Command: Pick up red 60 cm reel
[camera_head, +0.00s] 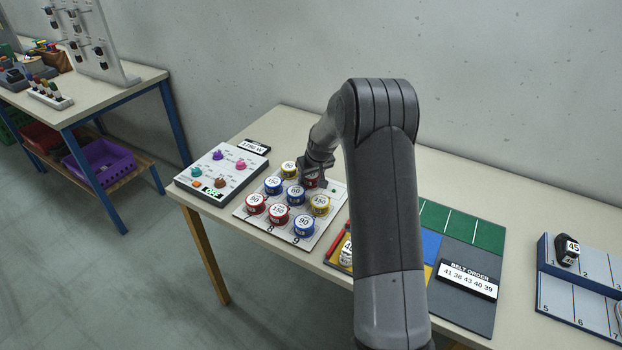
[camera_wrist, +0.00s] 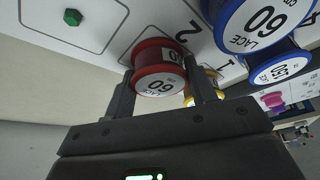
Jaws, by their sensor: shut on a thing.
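The red 60 cm reel (camera_wrist: 158,72) is between my gripper's two fingers in the wrist view, its white "60 LACE" label facing the camera. My gripper (camera_wrist: 162,85) is shut on it, one finger on each side. In the head view my gripper (camera_head: 314,170) is at the far side of the white reel board (camera_head: 244,214), and part of the red reel (camera_head: 311,182) shows under it. The reel is close to the board by the printed 2; I cannot tell whether it touches the board.
Close by stand a blue 60 reel (camera_wrist: 262,22), a blue 150 reel (camera_head: 273,186) and a yellow 90 reel (camera_head: 289,170). Several other reels fill the board's nearer part. A knob panel (camera_head: 222,172) lies to the left. The wall is behind the table.

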